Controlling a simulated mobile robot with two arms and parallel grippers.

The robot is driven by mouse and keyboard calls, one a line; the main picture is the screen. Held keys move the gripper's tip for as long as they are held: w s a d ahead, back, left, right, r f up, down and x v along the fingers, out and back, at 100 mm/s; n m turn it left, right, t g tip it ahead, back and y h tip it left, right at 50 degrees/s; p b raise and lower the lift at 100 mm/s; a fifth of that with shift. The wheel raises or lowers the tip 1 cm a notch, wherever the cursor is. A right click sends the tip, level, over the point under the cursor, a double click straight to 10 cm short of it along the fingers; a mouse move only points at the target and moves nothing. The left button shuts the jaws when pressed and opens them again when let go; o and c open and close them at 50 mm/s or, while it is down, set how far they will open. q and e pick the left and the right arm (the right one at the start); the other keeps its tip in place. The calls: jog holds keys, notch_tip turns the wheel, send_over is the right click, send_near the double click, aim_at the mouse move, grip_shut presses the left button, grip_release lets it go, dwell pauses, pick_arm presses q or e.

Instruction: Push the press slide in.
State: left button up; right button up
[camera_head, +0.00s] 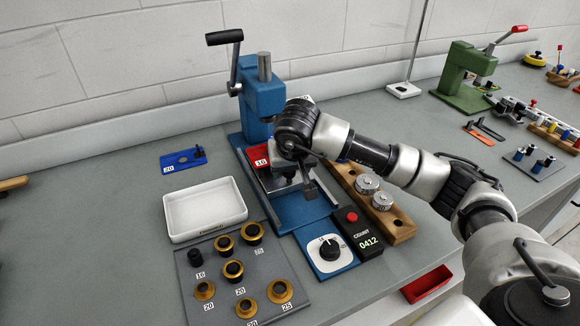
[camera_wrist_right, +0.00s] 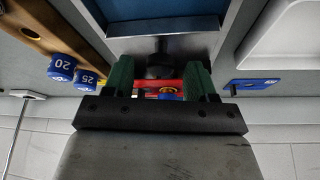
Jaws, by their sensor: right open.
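The blue press (camera_head: 262,95) stands left of centre, with a black-handled lever at its upper left. Its blue base (camera_head: 303,213) reaches toward me, and a red part labelled 16 (camera_head: 257,161) sits on it. My right arm hides much of the slide area. My right gripper (camera_head: 308,188) is over the press base, pointing down. In the wrist view its two green fingers (camera_wrist_right: 158,78) are apart. A dark knob (camera_wrist_right: 160,62) on a grey plate (camera_wrist_right: 195,45) and the red part show between or just beyond them; contact cannot be told. My left gripper is not in view.
A white tray (camera_head: 205,228) and a die board (camera_head: 182,262) lie left of the press base. A dial box (camera_head: 318,262), a counter (camera_head: 364,240) and a wooden rack (camera_head: 404,228) crowd its right. A green press (camera_head: 458,85) stands farther right. The left bench is mostly clear.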

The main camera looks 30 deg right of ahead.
jog(key=shift+f, duration=0.15)
jog(key=shift+c, duration=0.5)
grip_shut()
jog(key=w+b, duration=0.1)
jog(key=w, duration=0.4)
jog(key=shift+d, duration=0.15)
jog(key=shift+s, duration=0.1)
jog(key=shift+c, duration=1.6)
grip_release()
jog(key=shift+r, duration=0.2)
jog(key=o, duration=0.4)
jog(key=shift+w+f, duration=0.2)
jog(key=shift+s+r, duration=0.1)
